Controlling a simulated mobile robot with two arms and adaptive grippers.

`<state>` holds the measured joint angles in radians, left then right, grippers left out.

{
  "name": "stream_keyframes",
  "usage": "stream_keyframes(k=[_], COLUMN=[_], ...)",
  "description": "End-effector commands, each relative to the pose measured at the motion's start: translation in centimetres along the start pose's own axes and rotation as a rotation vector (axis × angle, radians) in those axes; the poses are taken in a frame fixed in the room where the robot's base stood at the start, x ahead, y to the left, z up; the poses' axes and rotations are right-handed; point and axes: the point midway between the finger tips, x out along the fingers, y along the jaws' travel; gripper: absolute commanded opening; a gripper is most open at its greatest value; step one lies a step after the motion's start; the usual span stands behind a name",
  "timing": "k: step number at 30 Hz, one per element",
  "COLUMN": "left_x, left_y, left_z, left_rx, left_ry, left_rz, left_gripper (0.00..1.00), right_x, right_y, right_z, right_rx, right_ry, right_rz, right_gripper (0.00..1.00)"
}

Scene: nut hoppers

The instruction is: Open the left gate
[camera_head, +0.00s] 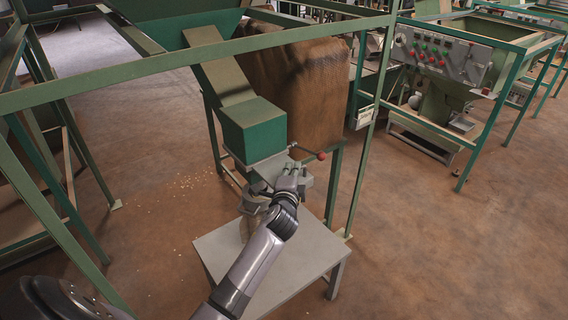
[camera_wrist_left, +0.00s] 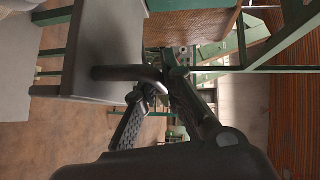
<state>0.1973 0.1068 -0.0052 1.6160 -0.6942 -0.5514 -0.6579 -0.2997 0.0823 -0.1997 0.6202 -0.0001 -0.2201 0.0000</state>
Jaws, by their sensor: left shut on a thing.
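The green chute outlet (camera_head: 254,130) slopes down from a hopper (camera_head: 180,18), with grey metal gate parts (camera_head: 268,168) at its lower end. A lever with a red knob (camera_head: 321,156) sticks out to the right of the outlet. My left gripper (camera_head: 289,174) is at the gate, just below and right of the outlet. In the left wrist view, a dark rounded handle (camera_wrist_left: 125,73) runs in between its fingers (camera_wrist_left: 157,88), and the gripper is shut on it. The gripper partly hides the gate in the head view. My right gripper is not in view.
A grey table (camera_head: 310,262) stands below the outlet. Green frame posts (camera_head: 366,130) and a top beam (camera_head: 130,75) surround the spot. A brown sack (camera_head: 305,85) hangs behind. A control panel (camera_head: 440,52) stands at the right. Small bits are scattered on the floor at left.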

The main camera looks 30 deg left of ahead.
Motion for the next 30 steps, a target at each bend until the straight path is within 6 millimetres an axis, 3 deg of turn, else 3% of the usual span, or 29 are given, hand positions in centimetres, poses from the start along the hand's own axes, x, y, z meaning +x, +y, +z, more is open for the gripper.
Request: stream_keyframes(k=[8, 9, 12, 22, 26, 30], left_x=[-0.1, -0.1, -0.1, -0.2, -1.4, -4.1], left_y=[0.3, 0.3, 0.2, 0.1, 0.1, 0.2], left_z=[0.0, 0.0, 0.0, 0.0, 0.0, 0.0], left_rx=[0.003, 0.003, 0.003, 0.001, 0.001, 0.000], left_ry=[-0.001, -0.002, -0.002, -0.001, -0.001, 0.000], left_rz=[0.005, 0.005, 0.004, 0.001, 0.002, 0.003], left_gripper=[0.00, 0.11, 0.18, 0.18, 0.18, 0.18], right_x=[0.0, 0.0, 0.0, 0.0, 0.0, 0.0], right_y=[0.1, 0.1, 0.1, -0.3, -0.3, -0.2], right_z=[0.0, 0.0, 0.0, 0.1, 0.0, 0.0], right_rx=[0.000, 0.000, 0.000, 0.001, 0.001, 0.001], right_ry=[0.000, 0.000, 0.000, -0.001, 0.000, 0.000], right_rz=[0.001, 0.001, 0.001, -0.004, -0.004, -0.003], right_gripper=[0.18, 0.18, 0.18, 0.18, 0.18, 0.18])
